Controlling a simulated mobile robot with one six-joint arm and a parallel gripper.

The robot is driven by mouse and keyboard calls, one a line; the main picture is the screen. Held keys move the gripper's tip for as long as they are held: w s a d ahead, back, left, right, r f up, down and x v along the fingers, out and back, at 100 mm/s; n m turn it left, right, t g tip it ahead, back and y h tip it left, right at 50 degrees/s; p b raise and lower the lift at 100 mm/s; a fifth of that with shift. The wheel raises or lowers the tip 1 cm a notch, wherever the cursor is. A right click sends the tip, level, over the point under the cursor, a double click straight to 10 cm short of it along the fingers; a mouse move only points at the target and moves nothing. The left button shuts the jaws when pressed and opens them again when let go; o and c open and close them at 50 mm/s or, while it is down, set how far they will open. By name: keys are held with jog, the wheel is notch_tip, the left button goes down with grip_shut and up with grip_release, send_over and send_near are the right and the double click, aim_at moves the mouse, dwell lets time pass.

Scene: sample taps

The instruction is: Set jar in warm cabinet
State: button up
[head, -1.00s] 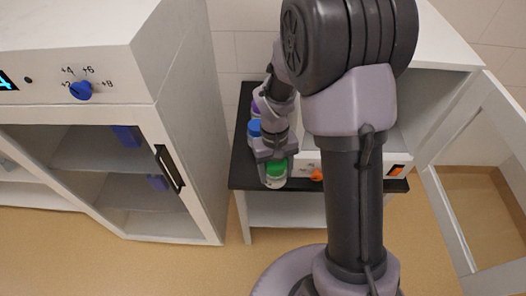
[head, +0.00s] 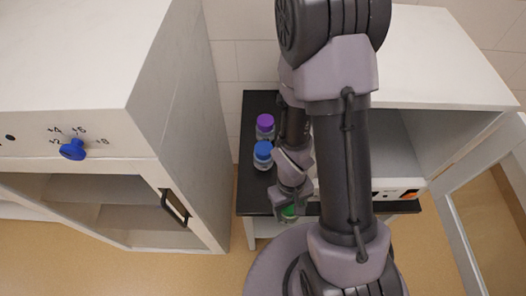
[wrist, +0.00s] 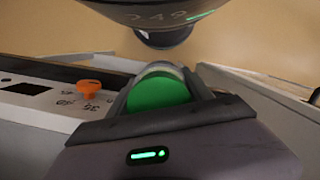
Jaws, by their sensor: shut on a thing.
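The jar with a green lid (head: 289,213) is held in my gripper (head: 290,203) at the front edge of the black bench top. In the wrist view the round green lid (wrist: 158,92) sits between the fingers of my gripper (wrist: 162,78), which is shut on it. Most of the jar's body is hidden. The warm cabinet (head: 440,55), with an orange knob that shows in the wrist view (wrist: 90,89), stands behind and right of my arm. Its glazed door (head: 468,215) stands open to the right. My arm hides part of its opening.
A purple-lidded jar (head: 265,126) and a blue-lidded jar (head: 263,154) stand on the black bench top (head: 255,195), left of my arm.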

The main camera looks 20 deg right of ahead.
jog(key=w+b, duration=0.1)
jog(key=w, duration=0.4)
jog(key=w+f+b, duration=0.1)
jog(key=w, duration=0.4)
jog(key=w+d+b, duration=0.1)
jog(key=w, duration=0.4)
jog(key=shift+d+f, duration=0.1)
jog(key=shift+f, duration=0.25)
notch_tip(320, 180, down, 4)
jog(key=shift+r+b, duration=0.2)
jog(key=shift+b, duration=0.8)
jog(key=shift+r, duration=0.15)
jog(key=o, duration=1.5)
